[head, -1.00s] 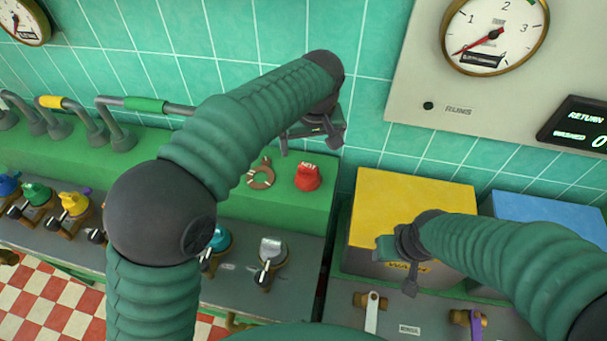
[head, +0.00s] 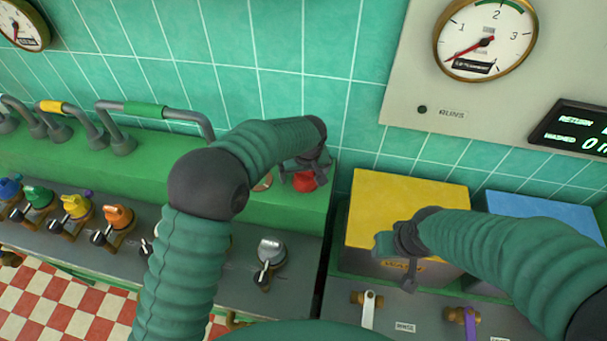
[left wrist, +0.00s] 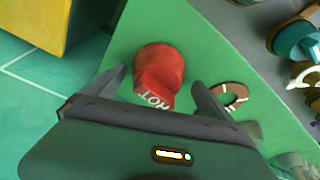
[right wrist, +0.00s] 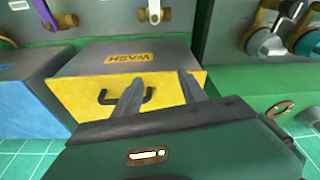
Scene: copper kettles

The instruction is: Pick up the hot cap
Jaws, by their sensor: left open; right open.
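The red hot cap (head: 304,182), marked HOT, sits on the green ledge at its right end. In the left wrist view the hot cap (left wrist: 158,72) stands between the spread fingers of my left gripper (left wrist: 160,88), which is open and empty. In the head view my left gripper (head: 306,170) is right over the cap and hides part of it. My right gripper (head: 400,245) is open in front of the yellow WASH box. It also shows in the right wrist view (right wrist: 160,88), its fingers near the box's dark handle.
A brown ring (left wrist: 230,95) lies on the green ledge (left wrist: 215,55) beside the cap. The yellow box (head: 410,205) and a blue box (head: 545,215) stand at the right. Several coloured valves, such as the orange one (head: 117,217), line the counter in front.

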